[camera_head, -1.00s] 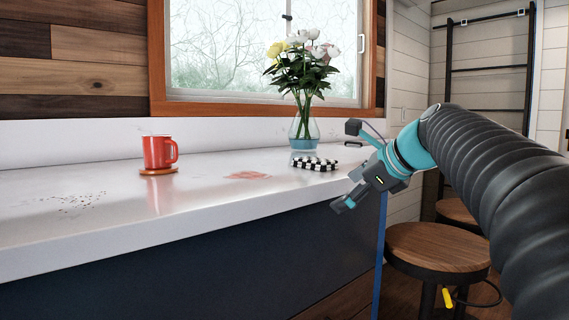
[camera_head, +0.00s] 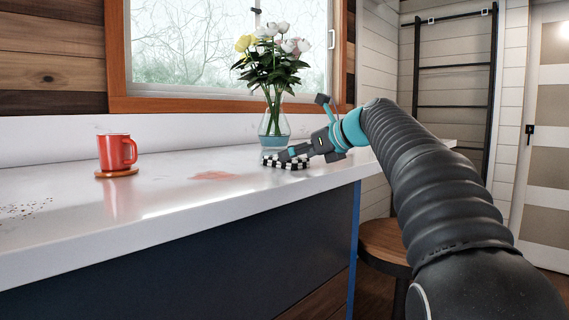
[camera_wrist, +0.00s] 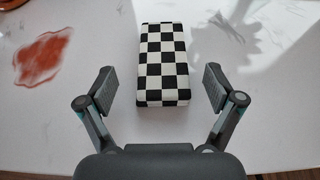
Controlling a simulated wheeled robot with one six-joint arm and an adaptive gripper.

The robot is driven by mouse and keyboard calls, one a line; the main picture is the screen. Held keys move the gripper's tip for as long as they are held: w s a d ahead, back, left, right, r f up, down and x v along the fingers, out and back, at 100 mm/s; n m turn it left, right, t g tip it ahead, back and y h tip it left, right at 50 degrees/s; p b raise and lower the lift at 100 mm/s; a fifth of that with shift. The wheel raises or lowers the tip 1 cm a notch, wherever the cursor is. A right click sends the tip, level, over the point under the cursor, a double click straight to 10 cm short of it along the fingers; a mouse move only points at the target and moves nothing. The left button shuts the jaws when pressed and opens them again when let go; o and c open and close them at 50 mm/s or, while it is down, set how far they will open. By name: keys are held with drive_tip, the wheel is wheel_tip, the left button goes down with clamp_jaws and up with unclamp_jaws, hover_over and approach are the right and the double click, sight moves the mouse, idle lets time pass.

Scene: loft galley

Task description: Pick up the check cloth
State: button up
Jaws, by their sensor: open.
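The check cloth (camera_head: 272,161) is a folded black-and-white checkered block lying on the white counter, in front of the vase. In the wrist view the cloth (camera_wrist: 163,62) lies ahead, nearly centred between the fingers, its near end about level with the fingertips. My gripper (camera_wrist: 160,88) is open and empty, one finger on each side with a gap to the cloth. In the head view my gripper (camera_head: 304,128) is over the counter at the cloth's right, and one finger hides part of the cloth.
A glass vase of flowers (camera_head: 274,125) stands just behind the cloth. A red mug (camera_head: 114,152) sits on a coaster (camera_head: 117,173) at left. A reddish stain (camera_head: 213,176) and dark crumbs (camera_head: 22,210) mark the counter (camera_head: 160,195). A stool (camera_head: 383,243) stands at the counter's right end.

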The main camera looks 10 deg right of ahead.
drive_tip(key=shift+r+x, duration=0.2)
drive_tip(key=shift+x, duration=1.15)
drive_tip(key=shift+r+x, duration=0.2)
drive_tip(key=shift+x, duration=1.2)
drive_tip(key=shift+w, duration=0.1)
drive_tip(key=c, duration=1.3)
drive_tip(key=shift+c, duration=0.2)
drive_tip(key=shift+r, duration=0.1)
wheel_tip(320, 180, up, 9)
drive_tip(key=shift+w+f+p, duration=0.1)
drive_tip(key=shift+f+p, duration=0.1)
drive_tip(key=shift+p, duration=0.5)
drive_tip(key=shift+r, duration=0.55)
